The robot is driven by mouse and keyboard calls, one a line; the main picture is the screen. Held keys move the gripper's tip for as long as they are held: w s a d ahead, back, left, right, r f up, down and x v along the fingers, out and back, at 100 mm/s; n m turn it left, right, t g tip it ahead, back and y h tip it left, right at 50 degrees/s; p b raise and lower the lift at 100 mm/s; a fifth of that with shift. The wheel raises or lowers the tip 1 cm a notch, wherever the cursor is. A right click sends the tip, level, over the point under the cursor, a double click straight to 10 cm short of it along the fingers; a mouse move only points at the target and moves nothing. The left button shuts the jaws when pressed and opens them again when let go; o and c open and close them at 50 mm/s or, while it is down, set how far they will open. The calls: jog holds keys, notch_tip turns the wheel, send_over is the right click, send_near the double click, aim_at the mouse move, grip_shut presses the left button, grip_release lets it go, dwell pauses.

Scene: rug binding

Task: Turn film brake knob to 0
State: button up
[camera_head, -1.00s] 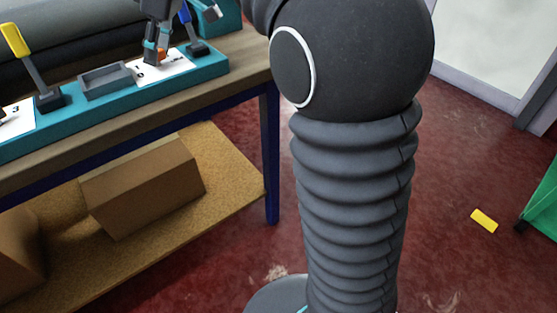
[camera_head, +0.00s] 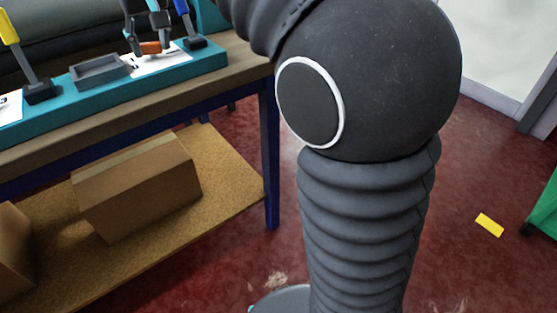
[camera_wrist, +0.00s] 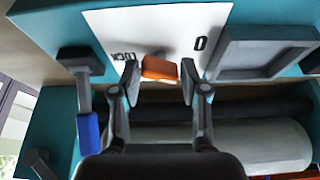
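The film brake knob is an orange bar (camera_wrist: 160,68) on a white label plate (camera_wrist: 215,20) with a "0" mark and a "LOCK" mark, which appear upside down in the wrist view. The bar lies between the two marks, slightly tilted; which mark it points to I cannot tell. My gripper (camera_wrist: 160,82) is open, one finger on each side of the knob, with a small gap showing at both sides. In the head view my gripper (camera_head: 148,38) is over the orange knob (camera_head: 151,47), partly covering the plate.
A grey tray (camera_head: 100,72) and levers with yellow (camera_head: 9,27) and blue (camera_head: 181,6) handles flank the knob on the teal panel (camera_head: 60,110). A dark roller lies behind. A cardboard box (camera_head: 135,185) sits on the shelf below. A yellow piece (camera_head: 489,225) lies on the floor.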

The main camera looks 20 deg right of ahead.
jog(key=p+v, duration=0.3)
jog(key=v, duration=1.1)
jog(key=s+d+f+m, duration=0.1)
jog(key=s+d+f, duration=0.3)
jog(key=s+f, duration=0.2)
jog(key=s+d+f+m, duration=0.1)
jog(key=s+d+f, duration=0.4)
jog(key=f, duration=0.6)
jog(key=s+d+f+t+h, duration=0.1)
jog(key=s+d+f, duration=0.4)
jog(key=s+f, duration=0.4)
jog(key=shift+d+f+m, duration=0.15)
jog(key=shift+d+m, duration=0.1)
jog(key=shift+m, duration=0.15)
jog(key=shift+s, duration=0.1)
